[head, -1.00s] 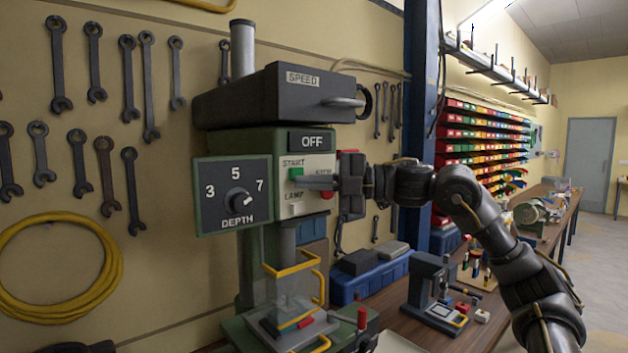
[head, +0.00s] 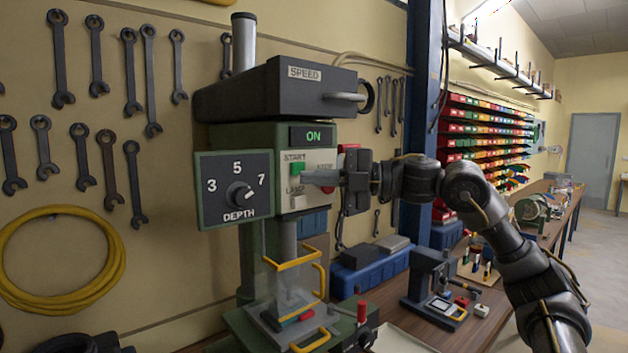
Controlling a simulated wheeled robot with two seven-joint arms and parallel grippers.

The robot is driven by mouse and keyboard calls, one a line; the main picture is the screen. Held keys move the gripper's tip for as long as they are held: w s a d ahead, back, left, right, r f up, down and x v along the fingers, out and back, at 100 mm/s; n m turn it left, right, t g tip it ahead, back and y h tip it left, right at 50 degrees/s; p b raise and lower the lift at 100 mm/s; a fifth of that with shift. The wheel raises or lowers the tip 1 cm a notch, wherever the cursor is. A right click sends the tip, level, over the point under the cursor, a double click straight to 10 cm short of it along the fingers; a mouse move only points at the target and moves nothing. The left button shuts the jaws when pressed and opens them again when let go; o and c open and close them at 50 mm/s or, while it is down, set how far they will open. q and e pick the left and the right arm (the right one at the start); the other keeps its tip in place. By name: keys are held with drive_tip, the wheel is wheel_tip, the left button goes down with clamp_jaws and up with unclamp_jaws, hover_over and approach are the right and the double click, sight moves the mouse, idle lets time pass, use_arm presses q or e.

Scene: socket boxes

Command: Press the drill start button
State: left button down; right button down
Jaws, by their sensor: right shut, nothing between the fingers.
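The drill press has a green head with a dark top cover (head: 275,95) marked SPEED. Its display (head: 313,136) reads ON in green. The green START button (head: 297,168) is on the pale front panel, with the STOP label to its right partly hidden and the LAMP switch (head: 297,202) below. My right gripper (head: 306,178) is shut and empty. Its fingertips are just below and right of the START button, in front of the panel; I cannot tell whether they touch it. My left gripper is not in view.
The depth dial (head: 240,192) sits left of the panel. A yellow-framed clear guard (head: 292,285) stands below the drill head. A blue box (head: 370,262) and a small dark press (head: 436,285) stand on the bench to the right. Wrenches hang on the wall.

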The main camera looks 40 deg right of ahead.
drive_tip(key=b+v, duration=0.3)
drive_tip(key=v, duration=0.8)
drive_tip(key=shift+s+r+b, duration=0.25)
drive_tip(key=shift+s+b, duration=0.1)
drive_tip(key=shift+s, duration=0.25)
drive_tip(key=shift+w+a, duration=0.1)
drive_tip(key=shift+a, duration=0.1)
